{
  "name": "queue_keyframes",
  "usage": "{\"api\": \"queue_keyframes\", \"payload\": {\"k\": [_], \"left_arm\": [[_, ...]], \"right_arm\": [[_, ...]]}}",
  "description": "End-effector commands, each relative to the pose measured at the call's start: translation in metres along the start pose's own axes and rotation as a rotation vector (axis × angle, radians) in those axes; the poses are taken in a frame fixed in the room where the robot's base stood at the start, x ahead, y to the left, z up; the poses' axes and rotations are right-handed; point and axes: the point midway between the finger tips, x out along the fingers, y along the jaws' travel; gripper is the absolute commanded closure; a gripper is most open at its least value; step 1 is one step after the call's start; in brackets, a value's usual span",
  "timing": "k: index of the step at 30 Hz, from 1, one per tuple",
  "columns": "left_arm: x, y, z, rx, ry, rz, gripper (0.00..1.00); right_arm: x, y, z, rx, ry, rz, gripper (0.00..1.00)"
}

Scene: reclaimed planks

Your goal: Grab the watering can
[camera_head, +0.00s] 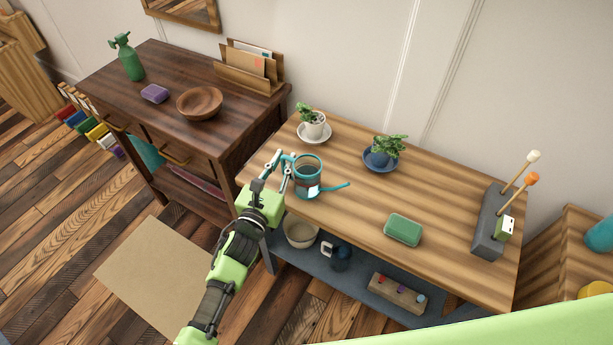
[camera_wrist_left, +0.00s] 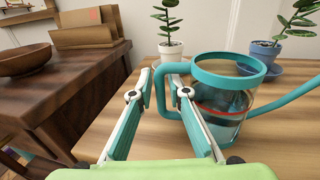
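The watering can (camera_head: 307,178) stands upright near the left end of the light wooden table. It has a teal rim and handle, a clear body with a red line and a thin spout pointing right. It also shows in the left wrist view (camera_wrist_left: 222,105). My left gripper (camera_head: 277,165) is at its handle side. In the left wrist view the two fingers (camera_wrist_left: 160,78) are apart, with the upright bar of the handle between their tips. I see no clear contact on both sides. My right gripper is not in view.
On the table (camera_head: 350,205) are a white-potted plant (camera_head: 314,125), a blue-potted plant (camera_head: 383,152), a green block (camera_head: 403,229) and a grey tool holder (camera_head: 488,225). A dark cabinet (camera_head: 150,70) adjoins on the left. A lower shelf holds a bowl (camera_head: 300,232).

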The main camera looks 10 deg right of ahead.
Motion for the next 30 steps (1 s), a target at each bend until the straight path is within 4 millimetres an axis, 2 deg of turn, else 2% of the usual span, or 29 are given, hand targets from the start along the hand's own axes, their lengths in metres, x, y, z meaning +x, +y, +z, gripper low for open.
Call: {"api": "queue_keyframes", "payload": {"k": [5,7,8,23,30], "left_arm": [[0.0,0.0,0.0,0.0,0.0,0.0,0.84],[0.0,0.0,0.0,0.0,0.0,0.0,0.97],[0.0,0.0,0.0,0.0,0.0,0.0,1.0],[0.0,0.0,0.003,0.0,-0.003,-0.001,1.0],[0.0,0.0,0.015,0.0,-0.005,-0.001,1.0]], "right_arm": [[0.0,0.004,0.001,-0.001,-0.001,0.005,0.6],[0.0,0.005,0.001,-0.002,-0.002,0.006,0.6],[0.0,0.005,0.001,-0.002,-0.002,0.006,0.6],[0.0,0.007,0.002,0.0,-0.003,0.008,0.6],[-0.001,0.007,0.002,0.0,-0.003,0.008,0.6]]}}
